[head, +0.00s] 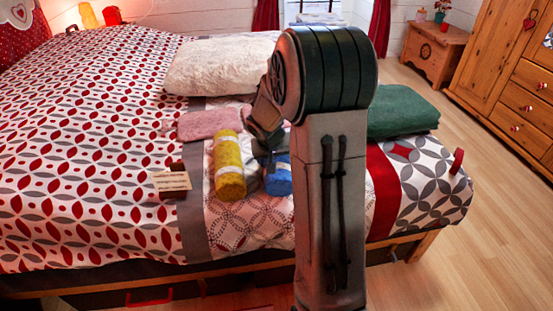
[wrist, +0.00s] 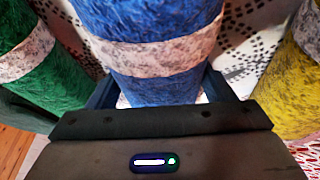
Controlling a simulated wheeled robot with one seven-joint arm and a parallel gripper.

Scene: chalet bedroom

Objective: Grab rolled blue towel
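The rolled blue towel (wrist: 145,75) with a pale band lies on the bed, in the middle of the wrist view. In the head view its blue end (head: 278,180) shows beside my arm, which hides part of it. My gripper (wrist: 158,92) is at the towel's near end, with one dark finger on each side of it. Narrow pale gaps show between the fingers and the towel, so the gripper looks open around it. In the head view the gripper (head: 270,160) is small and partly hidden.
A rolled yellow towel (head: 228,165) lies left of the blue one. A rolled green towel (wrist: 40,60) lies on its other side. A pink folded cloth (head: 210,123), a white pillow (head: 220,65), a green folded cloth (head: 402,110) and a small card (head: 171,181) are also on the bed.

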